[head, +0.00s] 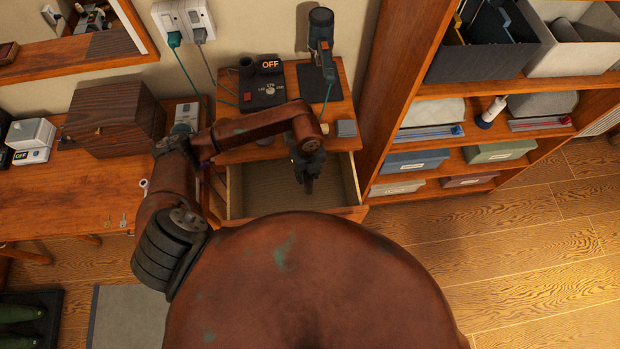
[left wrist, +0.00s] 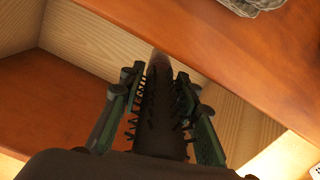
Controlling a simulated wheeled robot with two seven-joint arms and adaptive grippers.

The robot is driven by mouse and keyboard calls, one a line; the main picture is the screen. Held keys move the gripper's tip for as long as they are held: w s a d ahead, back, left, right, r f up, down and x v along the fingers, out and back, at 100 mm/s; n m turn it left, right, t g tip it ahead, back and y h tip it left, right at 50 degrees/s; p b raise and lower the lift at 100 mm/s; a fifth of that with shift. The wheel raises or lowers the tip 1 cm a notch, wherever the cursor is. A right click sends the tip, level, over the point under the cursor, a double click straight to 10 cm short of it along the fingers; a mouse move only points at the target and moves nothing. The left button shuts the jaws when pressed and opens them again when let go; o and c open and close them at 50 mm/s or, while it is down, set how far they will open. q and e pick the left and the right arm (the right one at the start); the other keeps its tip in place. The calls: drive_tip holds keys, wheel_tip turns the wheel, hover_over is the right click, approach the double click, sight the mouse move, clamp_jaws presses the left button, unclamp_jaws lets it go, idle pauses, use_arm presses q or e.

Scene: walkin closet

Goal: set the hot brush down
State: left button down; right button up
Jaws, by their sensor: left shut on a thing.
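The hot brush (left wrist: 160,115) is a dark barrel with rows of bristles, lengthwise between the two fingers of my left gripper (left wrist: 155,90) in the left wrist view. The fingers are shut on it. In the head view my left gripper (head: 308,170) points down over the open drawer (head: 238,200) of a small wooden cabinet. The brush is mostly hidden by the gripper there, and I cannot tell whether it touches the drawer. My right gripper is not in view.
The cabinet top (head: 290,80) holds a black control box (head: 262,95) marked OFF and a teal-and-black tool (head: 321,45) on a dark mat (head: 330,88). A wooden box (head: 115,115) stands on the desk at left. Shelves (head: 480,90) rise at right.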

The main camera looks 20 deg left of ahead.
use_arm(q)
drive_tip(key=shift+w+d+f, duration=0.1)
drive_tip(key=shift+f, duration=0.85)
drive_tip(key=shift+w+d+f, duration=0.1)
drive_tip(key=shift+f, duration=0.8)
drive_tip(key=shift+f, duration=0.2)
drive_tip(key=c, duration=1.4)
unclamp_jaws()
drive_tip(key=shift+c, duration=0.2)
drive_tip(key=shift+r, duration=0.1)
wheel_tip(320, 180, up, 12)
drive_tip(key=shift+r, duration=0.15)
